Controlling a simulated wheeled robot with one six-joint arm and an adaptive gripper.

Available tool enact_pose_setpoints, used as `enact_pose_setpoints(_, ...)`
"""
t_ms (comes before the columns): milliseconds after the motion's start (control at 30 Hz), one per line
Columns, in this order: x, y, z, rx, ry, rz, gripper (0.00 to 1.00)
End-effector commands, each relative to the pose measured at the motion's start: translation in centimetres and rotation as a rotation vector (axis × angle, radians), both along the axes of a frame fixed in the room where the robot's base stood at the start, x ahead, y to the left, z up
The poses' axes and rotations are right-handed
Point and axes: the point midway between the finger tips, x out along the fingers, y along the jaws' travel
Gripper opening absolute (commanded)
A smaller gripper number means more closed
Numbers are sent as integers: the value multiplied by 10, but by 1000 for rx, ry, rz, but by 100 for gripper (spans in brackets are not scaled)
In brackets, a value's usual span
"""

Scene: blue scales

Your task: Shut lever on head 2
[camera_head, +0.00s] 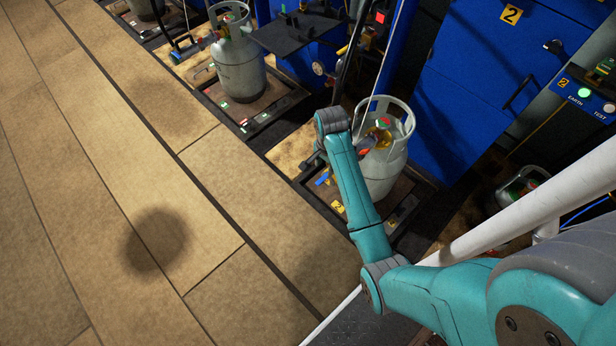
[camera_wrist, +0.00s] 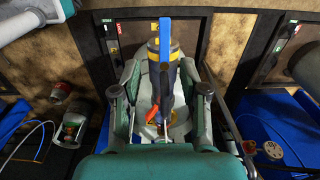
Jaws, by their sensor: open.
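The filling head (camera_wrist: 175,75) of station 2 stands on top of the grey gas cylinder (camera_head: 385,168). It has a long blue lever (camera_wrist: 165,45), which points towards the top of the wrist view, and an orange-red part (camera_wrist: 154,117) lower down. A blue piece that may be the same lever (camera_head: 322,180) shows left of the cylinder in the head view. My gripper (camera_wrist: 160,68) is open, with one finger on each side of the filling head. I cannot tell whether either finger touches it. In the head view my wrist hides part of the head.
A blue cabinet (camera_head: 470,115) stands behind the cylinder. Another cylinder (camera_head: 238,65) stands on the neighbouring scale. A white pipe (camera_head: 530,208) runs close to my arm. The tiled floor (camera_head: 110,200) at left is clear.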

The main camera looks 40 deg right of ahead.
Motion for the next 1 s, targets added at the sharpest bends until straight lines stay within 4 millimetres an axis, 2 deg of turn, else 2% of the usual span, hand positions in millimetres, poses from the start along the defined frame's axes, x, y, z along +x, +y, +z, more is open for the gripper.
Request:
enact_pose_setpoints(133,5,-9,10,15,31,-39,44)
enact_pose_setpoints(267,5,-10,5,19,38,-45,44)
enact_pose_setpoints(367,5,-9,-7,19,38,-44,44)
enact_pose_setpoints(700,5,-9,-66,18,37,-43,44)
enact_pose_setpoints(833,5,-9,-82,18,36,-42,44)
enact_pose_setpoints(1000,5,-9,-94,17,35,-42,44)
